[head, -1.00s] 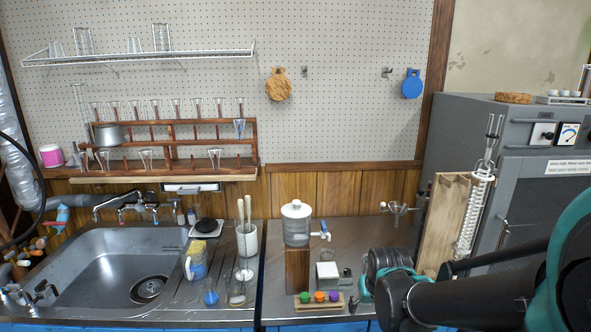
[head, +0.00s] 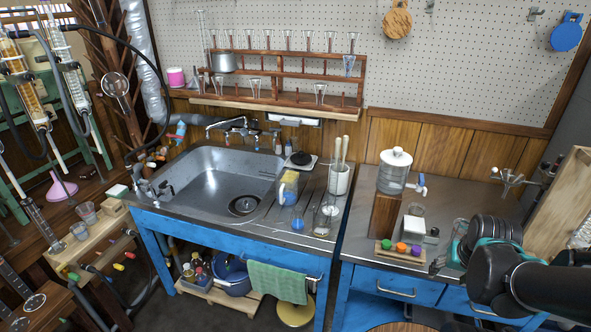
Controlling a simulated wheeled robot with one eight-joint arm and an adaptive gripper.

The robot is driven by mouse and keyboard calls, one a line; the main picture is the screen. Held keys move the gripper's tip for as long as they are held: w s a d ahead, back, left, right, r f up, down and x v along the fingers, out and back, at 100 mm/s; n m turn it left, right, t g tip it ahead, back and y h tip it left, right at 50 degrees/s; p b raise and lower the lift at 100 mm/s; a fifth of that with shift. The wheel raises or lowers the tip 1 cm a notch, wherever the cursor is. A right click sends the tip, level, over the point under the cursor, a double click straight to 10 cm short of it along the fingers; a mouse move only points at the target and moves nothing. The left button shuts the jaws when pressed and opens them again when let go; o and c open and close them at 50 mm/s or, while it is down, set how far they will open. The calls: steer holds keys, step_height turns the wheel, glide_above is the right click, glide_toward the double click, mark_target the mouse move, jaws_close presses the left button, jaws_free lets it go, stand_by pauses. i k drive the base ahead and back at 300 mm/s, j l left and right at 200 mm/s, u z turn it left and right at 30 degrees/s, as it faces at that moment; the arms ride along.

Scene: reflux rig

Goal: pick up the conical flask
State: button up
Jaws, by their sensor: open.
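A small flask with blue liquid (head: 297,223), conical as far as its size lets me tell, stands on the drainboard right of the sink basin. A clear glass vessel (head: 325,220) with pale contents stands just right of it; its exact shape is hard to make out. My gripper (head: 439,264) is at the right, by the front of the steel bench. It is open, with nothing seen between its fingers, and well to the right of the blue flask. My dark wrist hides part of the bench behind it.
A lidded dispenser (head: 393,172) on a wooden block (head: 385,214) and a rack of coloured stoppers (head: 400,251) lie between flask and gripper. The sink (head: 215,185) is left.

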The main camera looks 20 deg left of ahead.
mark_target(297, 223)
steer(key=u, duration=1.8)
steer(key=k+l+u, duration=0.2)
steer(key=u, duration=0.2)
steer(key=k+l+u, duration=0.25)
steer(key=u, duration=0.15)
steer(key=k+l+u, duration=0.1)
steer(key=k+u, duration=0.25)
steer(key=k+l, duration=0.1)
steer(key=k, duration=0.2)
steer(key=k+l, duration=0.1)
steer(key=k, duration=0.2)
